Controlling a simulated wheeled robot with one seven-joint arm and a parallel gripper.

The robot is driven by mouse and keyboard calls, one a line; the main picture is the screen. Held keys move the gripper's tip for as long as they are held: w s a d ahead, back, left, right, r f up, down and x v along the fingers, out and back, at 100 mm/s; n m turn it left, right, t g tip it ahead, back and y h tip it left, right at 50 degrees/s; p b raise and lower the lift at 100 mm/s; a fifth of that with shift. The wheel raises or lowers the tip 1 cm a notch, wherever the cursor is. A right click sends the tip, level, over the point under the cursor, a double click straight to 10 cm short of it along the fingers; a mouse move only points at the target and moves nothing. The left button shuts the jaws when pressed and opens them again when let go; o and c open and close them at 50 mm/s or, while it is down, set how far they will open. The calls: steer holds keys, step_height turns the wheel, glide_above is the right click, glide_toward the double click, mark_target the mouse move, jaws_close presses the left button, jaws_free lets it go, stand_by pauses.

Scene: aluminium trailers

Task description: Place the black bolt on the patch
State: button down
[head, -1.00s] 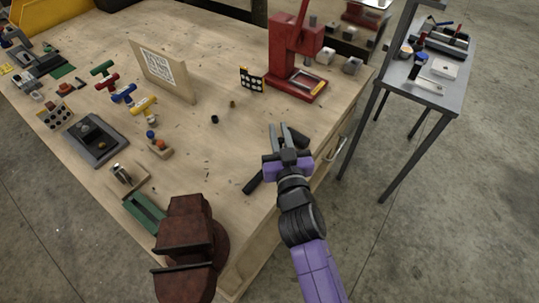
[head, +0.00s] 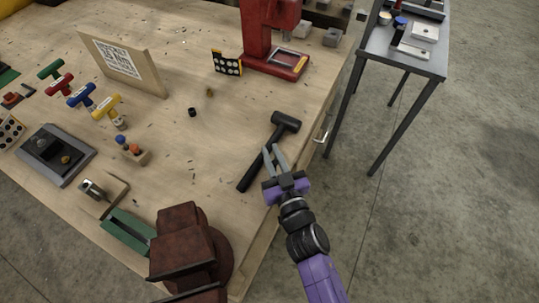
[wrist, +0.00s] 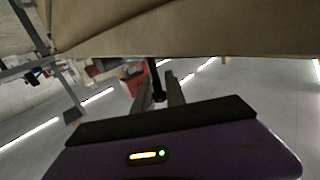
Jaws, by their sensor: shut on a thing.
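My gripper (head: 271,148) is over the right front part of the wooden workbench, its fingers pointing away from me. In the wrist view a slim dark rod with a thicker end, by its look the black bolt (wrist: 158,94), is between the two fingers. In the head view the bolt cannot be made out against the dark hammer behind it. I cannot pick out the patch with certainty in either view.
A black hammer (head: 286,121) lies behind and left of my gripper. A rusty vise (head: 185,245) stands at the front edge. A red press (head: 270,42) stands farther back. A metal side table (head: 407,58) is at right.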

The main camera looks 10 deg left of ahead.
steer(key=shift+f, duration=0.2)
steer(key=c, duration=1.4)
jaws_free()
steer(key=shift+o, duration=0.2)
steer(key=shift+r, duration=0.25)
steer(key=p+v, duration=0.1)
steer(key=v, duration=1.1)
steer(key=shift+d, duration=0.1)
